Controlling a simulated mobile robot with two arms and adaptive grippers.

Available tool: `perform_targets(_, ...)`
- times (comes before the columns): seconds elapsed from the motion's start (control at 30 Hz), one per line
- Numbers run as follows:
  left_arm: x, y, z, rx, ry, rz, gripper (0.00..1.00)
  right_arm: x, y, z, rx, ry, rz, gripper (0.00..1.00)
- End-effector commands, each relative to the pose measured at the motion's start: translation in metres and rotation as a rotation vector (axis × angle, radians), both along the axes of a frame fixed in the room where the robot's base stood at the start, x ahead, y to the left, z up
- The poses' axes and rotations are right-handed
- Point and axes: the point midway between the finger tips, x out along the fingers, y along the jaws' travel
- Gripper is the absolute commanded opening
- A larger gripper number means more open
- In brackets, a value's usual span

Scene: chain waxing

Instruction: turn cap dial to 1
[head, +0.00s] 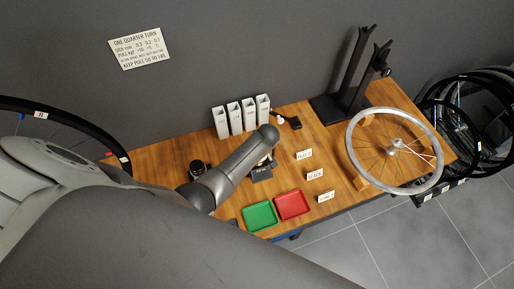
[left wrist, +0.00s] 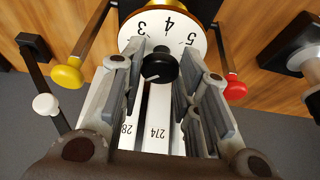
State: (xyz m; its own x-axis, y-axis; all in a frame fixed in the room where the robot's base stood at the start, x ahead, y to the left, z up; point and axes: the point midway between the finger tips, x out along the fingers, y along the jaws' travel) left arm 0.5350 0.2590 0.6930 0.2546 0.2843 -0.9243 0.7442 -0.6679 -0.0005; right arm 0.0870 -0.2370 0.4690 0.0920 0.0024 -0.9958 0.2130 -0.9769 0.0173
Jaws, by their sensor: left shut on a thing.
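The white dial (left wrist: 128,33) is at the top of the left wrist view, with the numerals 3, 4 and 5 showing upside down. A black knob (left wrist: 160,70) with a pale mark sits at its lower edge. My left gripper (left wrist: 159,58) has its fingers on both sides of the knob and is shut on it. The numeral 1 is out of sight. In the head view my left arm hides most of the dial device and the gripper. My right gripper is not in view.
Levers with yellow (left wrist: 67,77), red (left wrist: 235,90) and white (left wrist: 45,104) balls flank the gripper. On the wooden table (head: 155,162) are a green tray (head: 260,216), a red tray (head: 292,205), white boxes (head: 235,118) and a wheel (head: 436,172) near a black stand (head: 352,75).

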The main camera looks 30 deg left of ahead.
Motion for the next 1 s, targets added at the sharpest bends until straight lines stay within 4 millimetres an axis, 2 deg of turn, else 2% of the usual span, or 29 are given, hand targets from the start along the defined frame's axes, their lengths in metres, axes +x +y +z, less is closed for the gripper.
perform_targets(0.37,0.0022,0.0016,0.0019,0.003,-0.005,0.004,0.06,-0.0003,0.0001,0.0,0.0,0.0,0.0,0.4)
perform_targets(0.4,0.0023,0.0017,0.0019,0.003,-0.005,0.004,0.33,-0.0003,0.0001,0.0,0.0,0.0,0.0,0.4)
perform_targets(0.57,0.0019,0.0014,0.0016,0.003,-0.004,0.004,0.53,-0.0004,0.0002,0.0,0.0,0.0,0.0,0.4)
perform_targets(1.0,-0.0002,-0.0011,0.0048,0.001,-0.002,0.003,0.53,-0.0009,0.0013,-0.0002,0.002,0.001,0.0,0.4)
